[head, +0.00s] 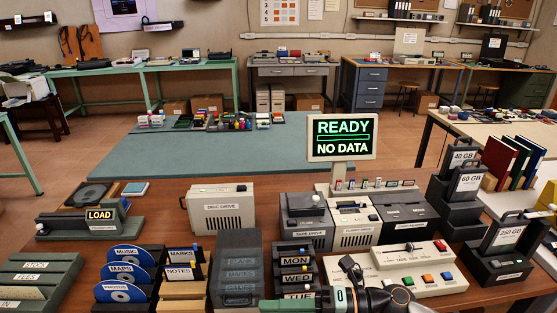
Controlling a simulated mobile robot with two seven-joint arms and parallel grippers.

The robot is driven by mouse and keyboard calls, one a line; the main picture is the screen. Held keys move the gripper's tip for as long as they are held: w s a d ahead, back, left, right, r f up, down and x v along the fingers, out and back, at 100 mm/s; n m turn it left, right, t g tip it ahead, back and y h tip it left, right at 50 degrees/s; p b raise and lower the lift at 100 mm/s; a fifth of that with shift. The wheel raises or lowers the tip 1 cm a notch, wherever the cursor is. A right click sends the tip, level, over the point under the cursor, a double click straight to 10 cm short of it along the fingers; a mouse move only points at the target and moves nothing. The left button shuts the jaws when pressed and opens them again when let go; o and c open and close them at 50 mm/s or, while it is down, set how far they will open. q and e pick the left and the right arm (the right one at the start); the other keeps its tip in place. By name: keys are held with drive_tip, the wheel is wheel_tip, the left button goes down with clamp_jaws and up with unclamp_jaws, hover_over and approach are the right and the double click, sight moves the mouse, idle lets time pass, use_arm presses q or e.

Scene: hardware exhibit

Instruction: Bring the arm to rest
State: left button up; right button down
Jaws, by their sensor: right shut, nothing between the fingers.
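My right gripper (275,304) shows at the bottom edge of the head view, pointing left, with its wrist and arm to the right of it. Its fingers are shut and empty. It is in front of the small drawers labelled MON, WED and TUE (293,276), and hides part of the lowest one. The lower side of my right arm is cut off by the frame. My left gripper and left arm are not in view.
The wooden table (160,215) is crowded. A READY / NO DATA sign (341,158), a disc drive box (222,209), a button panel (418,275), a dark stacked case (239,265) and disc holders (130,271) stand around. Open floor lies beyond, around a teal-topped table (215,150).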

drive_tip(key=w+d+f+m+t+h+p, duration=0.1)
drive_tip(key=d+f+m+t+h, duration=0.5)
drive_tip(key=m, duration=0.7)
drive_tip(key=w+d+f+m+t+h, duration=0.1)
drive_tip(key=d+f+m+t+h, duration=0.25)
drive_tip(key=m+t, duration=0.7)
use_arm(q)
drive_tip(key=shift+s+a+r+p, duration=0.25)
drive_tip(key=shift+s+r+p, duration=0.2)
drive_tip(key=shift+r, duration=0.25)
use_arm(e)
drive_tip(key=s+d+f+m+g+h, duration=0.2)
drive_tip(key=s+d+f+m+g, duration=0.2)
drive_tip(key=s+f+m, duration=0.2)
drive_tip(key=s+d+f+m+g+h, duration=0.3)
drive_tip(key=s+d+f+m+g, duration=0.1)
drive_tip(key=s+f, duration=0.4)
drive_tip(key=shift+s+f+m, duration=0.25)
drive_tip(key=shift+s+m, duration=0.1)
drive_tip(key=shift+m, duration=0.5)
